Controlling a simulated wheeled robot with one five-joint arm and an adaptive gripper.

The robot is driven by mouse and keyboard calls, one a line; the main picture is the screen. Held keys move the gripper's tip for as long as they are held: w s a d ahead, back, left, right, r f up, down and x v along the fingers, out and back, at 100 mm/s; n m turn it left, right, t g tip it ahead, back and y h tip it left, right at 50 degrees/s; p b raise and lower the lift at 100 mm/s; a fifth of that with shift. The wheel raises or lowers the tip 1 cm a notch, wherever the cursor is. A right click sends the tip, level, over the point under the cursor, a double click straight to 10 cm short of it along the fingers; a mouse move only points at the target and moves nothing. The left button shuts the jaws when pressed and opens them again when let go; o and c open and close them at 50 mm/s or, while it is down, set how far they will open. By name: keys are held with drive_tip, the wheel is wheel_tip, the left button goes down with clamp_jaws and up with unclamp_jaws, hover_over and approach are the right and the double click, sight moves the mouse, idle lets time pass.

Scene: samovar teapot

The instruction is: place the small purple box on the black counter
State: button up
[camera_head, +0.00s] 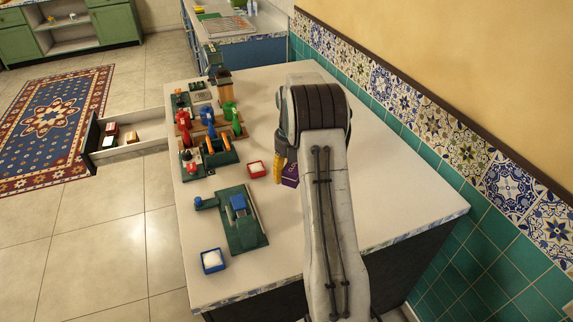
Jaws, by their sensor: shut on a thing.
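The small purple box (290,175) shows at the left edge of my arm, partly hidden by it. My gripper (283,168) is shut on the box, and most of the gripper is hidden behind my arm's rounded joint. One yellow finger part shows just left of the box. The box is over the counter (385,185), which has a pale top and dark sides. I cannot tell whether the box touches the top or is held above it.
A red-rimmed dish (256,169) is close left of the box. A green device (232,218) and a blue-rimmed dish (213,260) stand nearer. Colored gadgets (207,130) crowd the left edge. An open drawer (130,145) sticks out left. The right top is clear beside the tiled wall (455,135).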

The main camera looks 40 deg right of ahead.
sight(291, 196)
drive_tip(key=shift+f, duration=3.95)
drive_tip(key=shift+f, duration=0.2)
drive_tip(key=o, duration=1.2)
drive_tip(key=shift+r, duration=0.1)
drive_tip(key=shift+r, duration=0.1)
